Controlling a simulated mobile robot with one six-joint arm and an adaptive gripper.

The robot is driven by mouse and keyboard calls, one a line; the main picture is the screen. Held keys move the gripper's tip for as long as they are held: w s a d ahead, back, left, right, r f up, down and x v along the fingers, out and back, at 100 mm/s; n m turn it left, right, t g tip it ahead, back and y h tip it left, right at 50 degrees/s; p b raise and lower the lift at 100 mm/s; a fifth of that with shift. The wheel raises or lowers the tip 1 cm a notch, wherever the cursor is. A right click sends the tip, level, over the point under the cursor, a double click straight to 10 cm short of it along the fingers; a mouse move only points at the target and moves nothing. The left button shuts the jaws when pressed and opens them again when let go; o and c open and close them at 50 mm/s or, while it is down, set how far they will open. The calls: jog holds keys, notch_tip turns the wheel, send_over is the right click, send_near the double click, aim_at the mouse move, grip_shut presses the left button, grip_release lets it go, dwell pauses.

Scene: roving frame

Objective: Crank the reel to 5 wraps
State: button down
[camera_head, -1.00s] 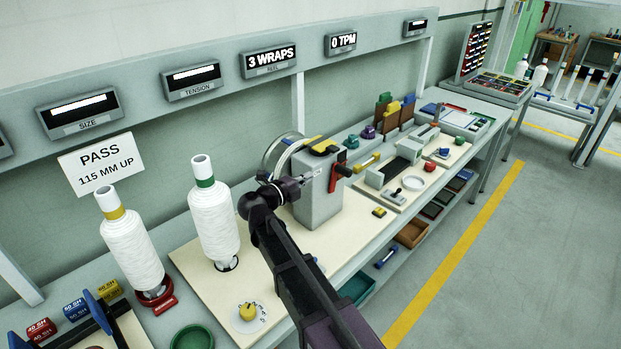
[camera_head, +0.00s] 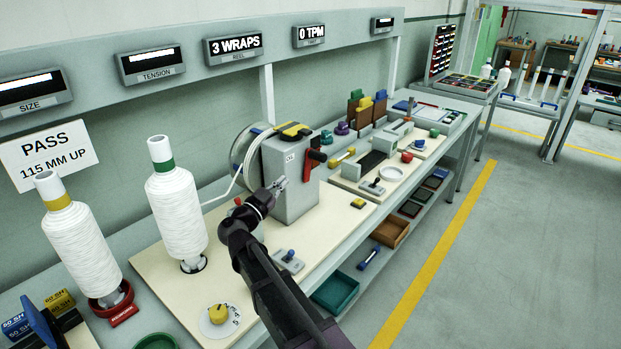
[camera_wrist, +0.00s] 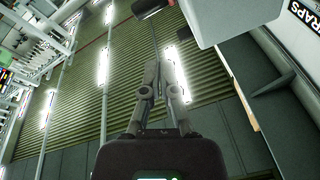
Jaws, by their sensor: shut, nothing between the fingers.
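The reel is a grey box (camera_head: 291,190) with a pale wheel (camera_head: 243,160) on its left side. A red crank arm (camera_head: 315,156) is on its right side, and a yellow handle (camera_head: 342,158) shows just right of it. The reel display (camera_head: 234,47) reads 3 WRAPS. My gripper (camera_head: 281,183) is shut and empty, in front of the box's left part and apart from the crank. In the wrist view my gripper (camera_wrist: 163,65) points upward with its fingers close together. A grey block, probably the reel box (camera_wrist: 232,18), shows at upper right.
A green-topped white bobbin (camera_head: 177,210) stands left of my arm, with a yellow-topped bobbin (camera_head: 82,245) farther left. A white strand runs toward the wheel. A yellow dial (camera_head: 218,314) lies near the front edge. The aisle floor (camera_head: 480,270) at right is clear.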

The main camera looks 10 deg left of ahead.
jog(key=shift+s+a+f+n+h+b, duration=0.1)
jog(key=shift+s+f+n+h+b, duration=0.15)
jog(key=shift+f+n+b, duration=0.4)
jog(key=shift+s+a+f+n+h+b, duration=0.1)
jog(key=shift+f+n+h+b, duration=0.1)
jog(key=shift+f+n+b, duration=0.5)
jog(key=shift+s+a+f+n+h+b, duration=0.1)
jog(key=shift+s+f+n+h+b, duration=0.15)
jog(key=shift+f+n+b, duration=0.4)
jog(key=shift+w+d+r, duration=0.1)
jog(key=shift+r, duration=0.1)
jog(key=p+x, duration=0.4)
jog(key=x, duration=1)
